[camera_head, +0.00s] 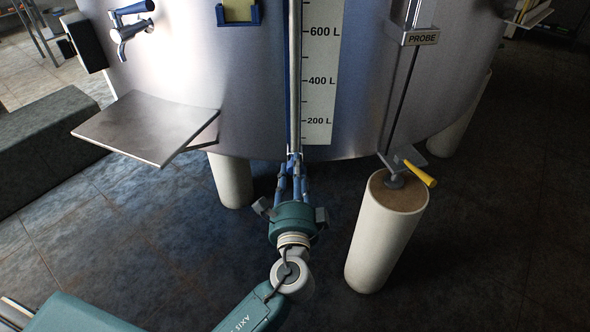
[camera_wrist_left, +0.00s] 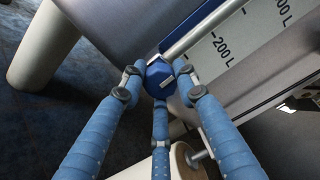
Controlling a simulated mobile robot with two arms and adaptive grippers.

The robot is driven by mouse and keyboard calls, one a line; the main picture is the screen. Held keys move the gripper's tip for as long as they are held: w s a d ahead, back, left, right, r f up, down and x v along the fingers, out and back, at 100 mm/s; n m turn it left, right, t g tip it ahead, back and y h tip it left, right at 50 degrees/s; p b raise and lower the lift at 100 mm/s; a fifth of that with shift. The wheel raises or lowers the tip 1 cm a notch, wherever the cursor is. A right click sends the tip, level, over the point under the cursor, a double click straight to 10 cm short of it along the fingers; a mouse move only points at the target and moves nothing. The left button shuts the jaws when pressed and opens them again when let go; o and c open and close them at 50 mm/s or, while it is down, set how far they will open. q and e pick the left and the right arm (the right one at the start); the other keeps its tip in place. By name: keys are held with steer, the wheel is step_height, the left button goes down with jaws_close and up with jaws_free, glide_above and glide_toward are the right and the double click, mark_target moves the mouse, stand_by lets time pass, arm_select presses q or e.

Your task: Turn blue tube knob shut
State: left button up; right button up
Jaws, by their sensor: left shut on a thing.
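The blue tube knob (camera_wrist_left: 160,78) is a faceted blue piece with a pale mark, at the lower end of the sight tube in the left wrist view. My left gripper (camera_wrist_left: 158,88) has its blue fingers closed around the knob. In the head view my left gripper (camera_head: 293,168) reaches up to the bottom of the tube (camera_head: 294,80), and its fingers mostly hide the knob there. My right gripper does not show in either view.
The steel tank (camera_head: 230,100) has a volume scale (camera_head: 321,75) beside the tube. A small metal shelf (camera_head: 148,126) sticks out at the left. A pale leg (camera_head: 385,240) stands to the right, below a yellow-handled lever (camera_head: 420,173). A blue tap (camera_head: 130,20) sits upper left.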

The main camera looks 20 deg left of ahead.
arm_select(q)
steer(key=o, duration=1.2)
steer(key=shift+a, duration=0.25)
steer(key=shift+c, duration=0.2)
steer(key=shift+d, duration=0.1)
steer(key=v, duration=1.2)
